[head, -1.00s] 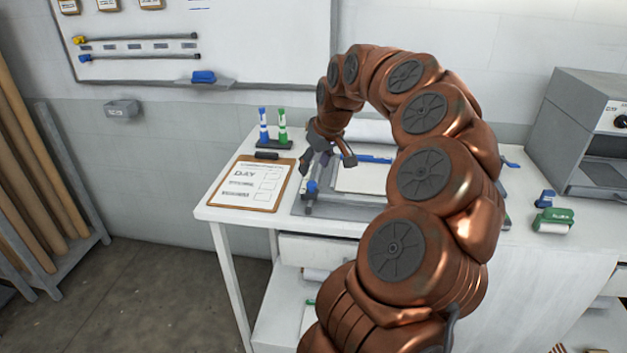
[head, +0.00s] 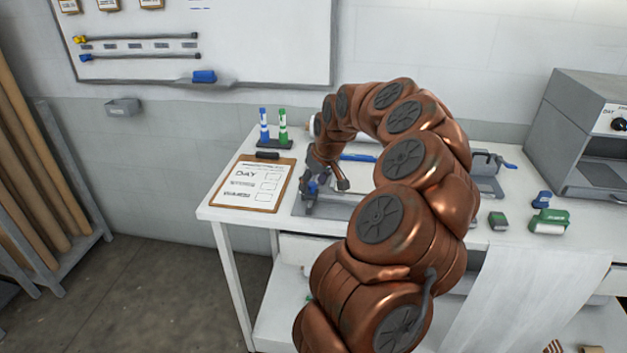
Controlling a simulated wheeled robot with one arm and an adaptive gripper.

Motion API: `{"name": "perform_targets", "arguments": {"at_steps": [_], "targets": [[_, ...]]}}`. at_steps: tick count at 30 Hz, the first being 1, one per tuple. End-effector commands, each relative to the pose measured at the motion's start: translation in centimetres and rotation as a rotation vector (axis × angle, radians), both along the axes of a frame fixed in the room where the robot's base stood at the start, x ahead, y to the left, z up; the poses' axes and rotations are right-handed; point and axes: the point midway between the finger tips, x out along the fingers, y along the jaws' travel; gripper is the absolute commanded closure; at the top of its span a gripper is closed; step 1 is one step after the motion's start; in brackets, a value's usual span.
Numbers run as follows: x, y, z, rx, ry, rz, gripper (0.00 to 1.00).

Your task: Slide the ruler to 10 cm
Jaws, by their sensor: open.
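My gripper (head: 325,187) is open, low over the left end of the grey press bed (head: 345,211) on the white table. A small blue piece (head: 313,187) on a dark grey slide along the bed's left edge sits close to its left finger. I cannot tell whether they touch. A blue bar (head: 358,158) lies across the bed behind my gripper. No ruler markings or numbers can be read, and I cannot tell for sure which part is the ruler. My arm hides much of the press.
A clipboard (head: 240,207) lies left of the press. Blue and green markers (head: 273,127) stand in a holder behind it.

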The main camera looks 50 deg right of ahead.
Motion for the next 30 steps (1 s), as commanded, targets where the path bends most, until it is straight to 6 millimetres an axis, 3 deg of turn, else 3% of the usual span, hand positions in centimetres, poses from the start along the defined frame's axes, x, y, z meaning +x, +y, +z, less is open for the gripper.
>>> {"name": "perform_targets", "arguments": {"at_steps": [4, 19, 30], "targets": [[-0.01, -0.01, 0.01, 0.000, 0.000, 0.000, 0.46], [0.00, -0.02, 0.02, -0.001, 0.000, 0.000, 0.98], [-0.01, -0.02, 0.03, -0.001, 0.000, 0.000, 1.00]]}}
